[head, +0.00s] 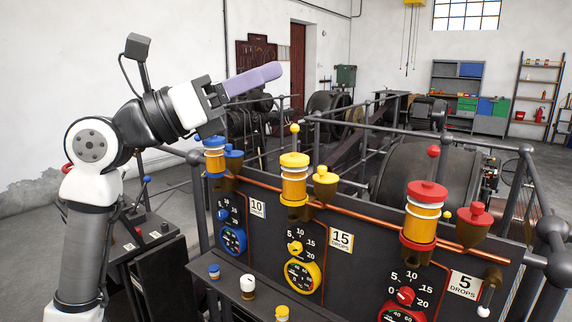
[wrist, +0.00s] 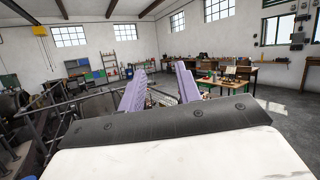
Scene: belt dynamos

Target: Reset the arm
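My arm (head: 92,140) rises at the left of the head view and bends over, its wrist pointing right and slightly up. My gripper (head: 270,74) is held in the air above and left of the dark control panel, touching nothing. In the wrist view its two purple fingers (wrist: 160,72) stand apart with a clear gap between them. Nothing is between the fingers, so it is open and empty.
Below the gripper is the dark panel (head: 262,262) with a blue oiler (head: 214,157), a yellow oiler (head: 294,180) and a red oiler (head: 424,215). Railings (head: 400,130) and machinery stand behind. Shelves (head: 457,90) are far off. Air around the gripper is clear.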

